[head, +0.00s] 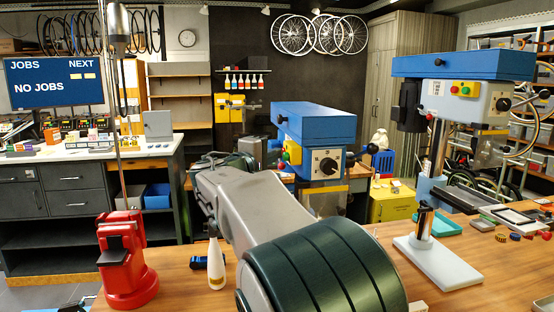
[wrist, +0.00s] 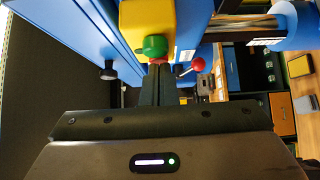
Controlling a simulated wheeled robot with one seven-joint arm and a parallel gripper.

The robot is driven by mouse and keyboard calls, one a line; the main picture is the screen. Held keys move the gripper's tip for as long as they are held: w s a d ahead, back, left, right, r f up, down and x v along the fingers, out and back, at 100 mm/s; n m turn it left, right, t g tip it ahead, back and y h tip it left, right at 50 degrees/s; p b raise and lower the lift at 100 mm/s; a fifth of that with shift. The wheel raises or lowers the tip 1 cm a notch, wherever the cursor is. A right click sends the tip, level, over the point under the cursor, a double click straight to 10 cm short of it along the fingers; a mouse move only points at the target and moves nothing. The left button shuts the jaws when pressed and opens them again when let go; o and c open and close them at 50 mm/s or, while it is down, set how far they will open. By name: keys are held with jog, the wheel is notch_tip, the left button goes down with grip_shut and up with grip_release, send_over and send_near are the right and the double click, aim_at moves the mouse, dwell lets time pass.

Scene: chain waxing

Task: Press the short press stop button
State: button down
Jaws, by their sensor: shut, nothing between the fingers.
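The short press (head: 316,128) stands mid-picture in the head view, with a blue top and a yellow switch box on its left side. In the wrist view the yellow switch box (wrist: 147,20) is at the top, with a round green button (wrist: 154,46) on it. My gripper (wrist: 157,68) is shut and empty, its fingertips close to the box, just below the green button in the picture. I cannot tell whether they touch it. A red ball (wrist: 198,64) on a metal rod shows to their right.
A taller blue press (head: 462,80) with its own red and green buttons stands at the right. A red stand (head: 126,262), a white bottle (head: 215,262) and a white-based stand (head: 438,262) are on the wooden bench. My arm hides part of the bench.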

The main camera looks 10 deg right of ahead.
jog(key=shift+d, duration=0.4)
jog(key=s+a+b, duration=0.3)
jog(key=s+a, duration=0.4)
jog(key=a, duration=0.5)
